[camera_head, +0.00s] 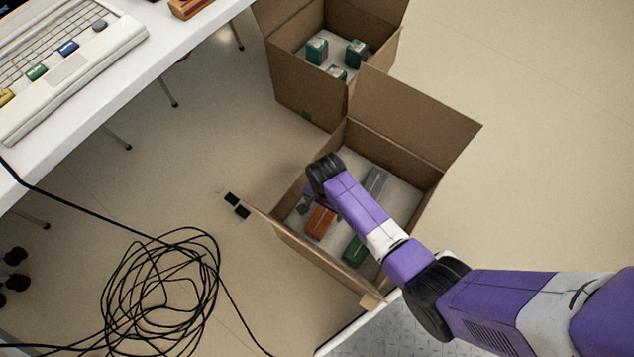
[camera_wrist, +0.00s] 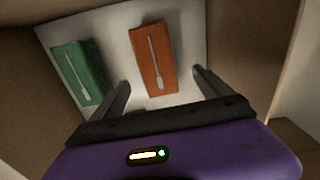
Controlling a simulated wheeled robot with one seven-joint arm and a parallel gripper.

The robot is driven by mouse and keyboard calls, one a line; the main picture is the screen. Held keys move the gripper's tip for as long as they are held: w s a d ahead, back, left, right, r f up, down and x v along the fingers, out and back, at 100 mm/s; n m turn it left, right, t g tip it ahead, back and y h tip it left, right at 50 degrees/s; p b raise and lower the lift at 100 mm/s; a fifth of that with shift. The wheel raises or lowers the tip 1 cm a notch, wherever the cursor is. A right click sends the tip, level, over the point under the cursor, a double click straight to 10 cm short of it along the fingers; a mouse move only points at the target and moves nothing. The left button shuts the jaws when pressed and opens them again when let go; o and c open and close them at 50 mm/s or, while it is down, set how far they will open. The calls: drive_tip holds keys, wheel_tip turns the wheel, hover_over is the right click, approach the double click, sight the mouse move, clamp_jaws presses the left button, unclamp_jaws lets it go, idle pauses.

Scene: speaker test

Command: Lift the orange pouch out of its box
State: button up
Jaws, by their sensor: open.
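The orange pouch (camera_head: 320,222) lies on the light floor of the nearer open cardboard box (camera_head: 428,196). In the wrist view the pouch (camera_wrist: 152,58) shows a pale long mark on its face. My gripper (camera_wrist: 160,85) is open, with one finger on each side below the pouch's near end in the picture. The fingers look apart from it. In the head view my gripper (camera_head: 306,204) reaches down into the box, partly hidden by my wrist.
A green pouch (camera_head: 355,250) lies in the same box, also in the wrist view (camera_wrist: 80,72). A grey item (camera_head: 376,184) lies there too. Another box (camera_head: 300,75) holds teal blocks. Flaps stand out around the near box. Coiled black cable (camera_head: 160,285) lies on the floor.

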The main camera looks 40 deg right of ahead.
sight(324, 214)
wheel_tip(324, 214, down, 7)
drive_tip(key=b, duration=0.4)
drive_tip(key=shift+s, duration=0.15)
drive_tip(key=c, duration=1.5)
drive_tip(key=shift+o, duration=0.2)
drive_tip(key=shift+r, duration=0.1)
wheel_tip(324, 214, up, 20)
drive_tip(key=p, duration=1)
